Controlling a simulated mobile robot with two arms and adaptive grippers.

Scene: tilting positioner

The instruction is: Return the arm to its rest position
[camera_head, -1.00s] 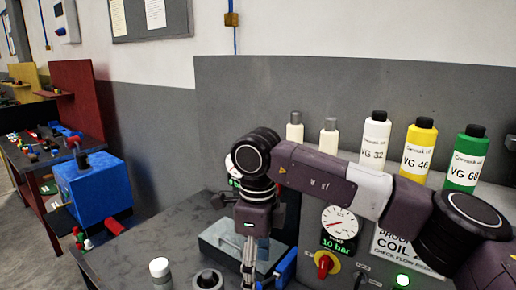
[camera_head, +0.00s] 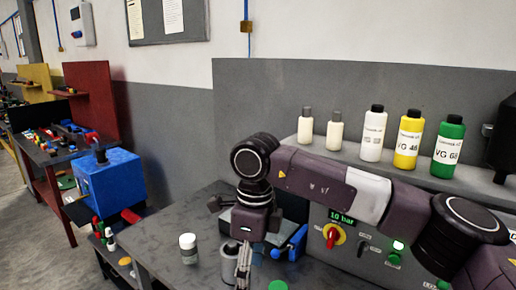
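My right arm (camera_head: 322,183) comes in from the right edge and reaches across the control panel, bent down at its wrist. My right gripper (camera_head: 243,268) points down over the grey bench, its fingers cut by the lower picture edge. The fingers are seen narrow and close together, so I cannot tell whether they are open or shut. I see no object clearly held. My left arm and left gripper are not in view.
The grey bench (camera_head: 165,250) bears a small white-capped jar (camera_head: 188,248). A panel with a red-yellow knob (camera_head: 333,236) stands behind my arm. White, yellow (camera_head: 408,140) and green (camera_head: 447,147) bottles line its shelf. A blue box (camera_head: 108,182) stands left, with floor beyond.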

